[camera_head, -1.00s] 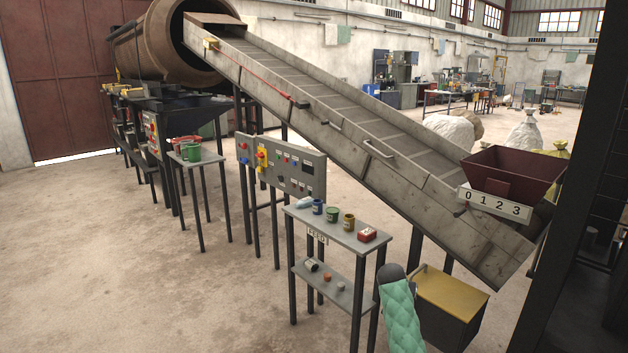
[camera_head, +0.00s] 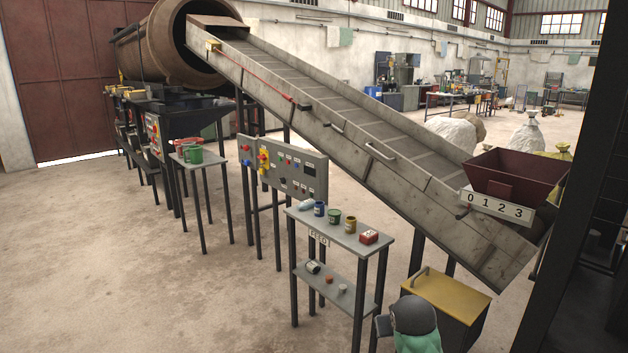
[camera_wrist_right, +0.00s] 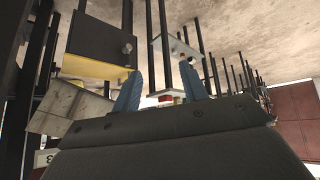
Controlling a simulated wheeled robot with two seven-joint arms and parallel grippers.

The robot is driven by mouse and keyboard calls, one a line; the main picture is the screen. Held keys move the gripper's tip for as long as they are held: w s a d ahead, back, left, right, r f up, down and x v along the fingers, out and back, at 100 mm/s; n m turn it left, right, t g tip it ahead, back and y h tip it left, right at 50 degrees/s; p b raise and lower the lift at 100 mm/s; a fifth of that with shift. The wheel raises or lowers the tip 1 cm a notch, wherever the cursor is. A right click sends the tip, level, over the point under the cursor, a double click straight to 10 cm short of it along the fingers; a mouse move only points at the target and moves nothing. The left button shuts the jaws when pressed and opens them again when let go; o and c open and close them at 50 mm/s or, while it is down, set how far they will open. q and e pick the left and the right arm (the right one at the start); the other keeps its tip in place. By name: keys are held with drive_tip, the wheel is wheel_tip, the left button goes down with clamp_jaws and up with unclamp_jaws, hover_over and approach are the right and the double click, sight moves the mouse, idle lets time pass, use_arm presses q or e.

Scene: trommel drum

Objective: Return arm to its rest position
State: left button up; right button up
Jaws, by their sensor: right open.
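My right gripper (camera_wrist_right: 163,70) shows in the right wrist view with its two blue fingers spread apart and nothing between them. That view appears upside down. In the head view, a part of my right arm (camera_head: 414,318), dark grey above a green sleeve, shows at the bottom edge, right of the FEED table and in front of the yellow-topped box. I cannot make out gripper fingers there. My left arm and gripper are not in view.
The yellow-topped box (camera_head: 447,296) stands beneath the inclined conveyor (camera_head: 345,125). A control panel (camera_head: 291,170) stands behind. The floor at left is clear.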

drive_tip(key=s+a+f+g, duration=0.1)
drive_tip(key=s+f, duration=0.5)
drive_tip(key=s, duration=0.7)
drive_tip(key=s+a+f+g+y, duration=0.1)
drive_tip(key=s+f+g, duration=0.2)
drive_tip(key=s+f, duration=0.4)
drive_tip(key=s+a+f+n+g, duration=0.1)
drive_tip(key=s+f, duration=0.5)
drive_tip(key=s, duration=1.5)
drive_tip(key=shift+s+a+f+g, duration=0.2)
drive_tip(key=shift+a+f+g, duration=0.2)
drive_tip(key=shift+g, duration=0.1)
